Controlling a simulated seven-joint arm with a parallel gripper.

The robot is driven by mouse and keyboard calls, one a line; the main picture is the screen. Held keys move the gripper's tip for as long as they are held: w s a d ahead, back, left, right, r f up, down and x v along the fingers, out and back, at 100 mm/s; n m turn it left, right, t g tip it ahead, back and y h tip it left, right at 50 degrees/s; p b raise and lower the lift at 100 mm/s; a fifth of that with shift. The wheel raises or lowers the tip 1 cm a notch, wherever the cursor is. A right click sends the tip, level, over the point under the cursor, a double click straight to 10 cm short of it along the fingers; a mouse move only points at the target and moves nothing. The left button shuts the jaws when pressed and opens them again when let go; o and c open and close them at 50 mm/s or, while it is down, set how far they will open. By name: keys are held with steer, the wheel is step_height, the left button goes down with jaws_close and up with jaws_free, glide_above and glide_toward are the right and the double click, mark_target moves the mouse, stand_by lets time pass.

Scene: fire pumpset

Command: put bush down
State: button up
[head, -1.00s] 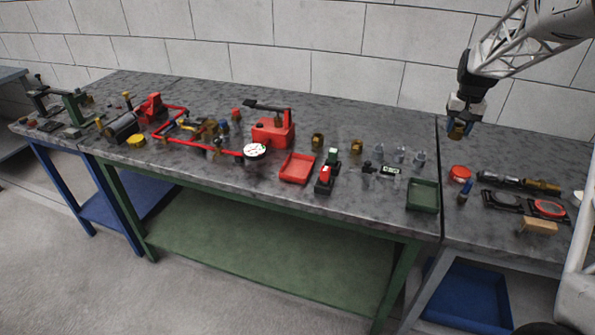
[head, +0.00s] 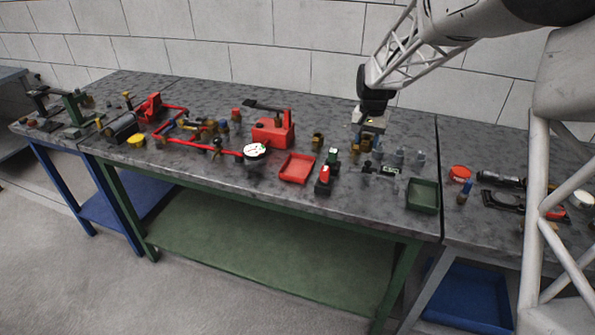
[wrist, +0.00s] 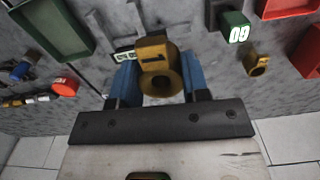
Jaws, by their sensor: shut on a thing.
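A brass bush (wrist: 158,50) with a dark mark on its face and a round bore sits between the blue fingers of my gripper (wrist: 158,80) in the wrist view. My gripper (head: 368,138) is shut on it. In the head view the gripper is low over the back of the middle bench, right of the green block; brass shows beneath it. I cannot tell whether the held bush touches the bench top. A similar brass bush (head: 317,141) stands on the bench to the left; it also shows in the wrist view (wrist: 257,65).
A green tray (head: 422,195), a red tray (head: 297,168) and a green block (head: 333,157) are nearby. Bare bench lies behind the gripper.

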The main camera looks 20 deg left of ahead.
steer(key=s+a+f, duration=0.3)
steer(key=s+a, duration=0.6)
steer(key=a, duration=0.3)
steer(key=shift+n, duration=0.3)
steer(key=shift+s+a+f, duration=0.15)
steer(key=shift+s+f, duration=0.55)
steer(key=shift+s, duration=0.2)
steer(key=shift+s+a+f, duration=0.2)
steer(key=shift+s+f, duration=0.5)
steer(key=shift+s, duration=0.2)
steer(key=shift+s+a+f, duration=0.15)
steer(key=shift+s+f, duration=0.55)
steer(key=shift+s, duration=0.2)
steer(key=shift+w, duration=0.1)
steer(key=shift+w+a+f, duration=0.25)
steer(key=shift+w+a, duration=1.15)
steer(key=shift+w, duration=0.85)
steer(key=shift+w+a+f, duration=0.25)
steer(key=shift+w+a, duration=1.1)
steer(key=shift+w, duration=0.95)
steer(key=shift+w+a+f, duration=0.25)
steer(key=shift+w+a, duration=1.15)
steer(key=shift+w, duration=0.85)
steer(key=shift+f, duration=0.15)
steer(key=shift+f, duration=1.6)
